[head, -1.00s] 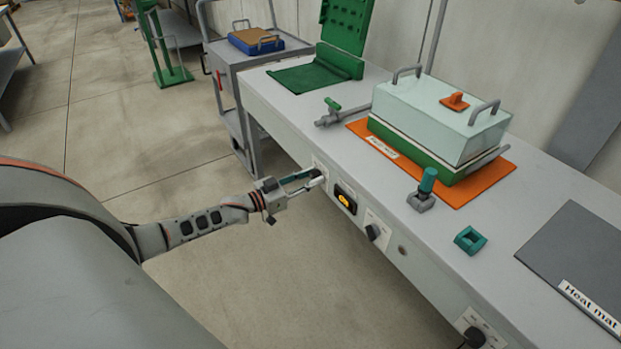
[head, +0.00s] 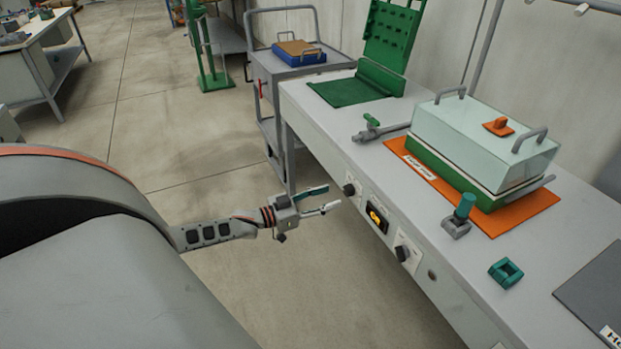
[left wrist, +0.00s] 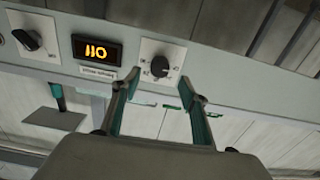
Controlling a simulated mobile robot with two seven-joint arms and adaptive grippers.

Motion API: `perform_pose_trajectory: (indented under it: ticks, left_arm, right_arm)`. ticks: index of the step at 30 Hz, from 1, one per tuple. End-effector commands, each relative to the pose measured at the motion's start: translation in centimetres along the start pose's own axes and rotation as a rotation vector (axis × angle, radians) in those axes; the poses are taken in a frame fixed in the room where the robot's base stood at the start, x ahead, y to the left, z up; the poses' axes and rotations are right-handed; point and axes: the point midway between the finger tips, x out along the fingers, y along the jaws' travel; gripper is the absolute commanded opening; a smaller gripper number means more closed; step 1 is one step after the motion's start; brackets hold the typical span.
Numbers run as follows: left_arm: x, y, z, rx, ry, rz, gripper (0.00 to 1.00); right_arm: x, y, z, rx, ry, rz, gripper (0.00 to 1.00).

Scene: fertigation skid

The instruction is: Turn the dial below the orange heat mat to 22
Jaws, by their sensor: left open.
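The orange heat mat (head: 532,212) lies on the bench top under a lidded box. On the bench's front face below its left end is a black dial (head: 350,189) on a white plate. The dial also shows in the left wrist view (left wrist: 160,66), which is upside down. Its setting is too small to read. My left gripper (head: 328,198) is open and empty, in front of the dial with a small gap. In the left wrist view its fingers (left wrist: 160,90) point towards the dial's plate. My right gripper is not in view.
An orange-lit display (head: 376,217) sits right of the dial, and a second black dial (head: 402,253) beyond it. The bench (head: 340,120) carries a valve pipe (head: 382,132), a teal-topped fitting (head: 460,215) and a teal block (head: 505,272).

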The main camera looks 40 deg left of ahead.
Motion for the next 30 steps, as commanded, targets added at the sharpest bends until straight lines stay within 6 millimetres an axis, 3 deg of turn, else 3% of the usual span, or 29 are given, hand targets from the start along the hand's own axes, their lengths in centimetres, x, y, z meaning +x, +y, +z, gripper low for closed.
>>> perform_pose_trajectory:
  ticks: [6, 12, 30]
  left_arm:
    - [-3.9, 0.0, 0.1, 0.000, -0.003, 0.001, 0.44]
    - [-5.6, 0.0, 0.0, 0.000, -0.001, 0.000, 0.44]
    - [-6.0, 0.0, 0.0, 0.001, 0.000, -0.001, 0.44]
  right_arm:
    - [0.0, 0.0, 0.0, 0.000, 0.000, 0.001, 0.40]
    - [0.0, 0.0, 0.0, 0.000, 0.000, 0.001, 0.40]
    - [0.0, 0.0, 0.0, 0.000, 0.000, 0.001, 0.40]
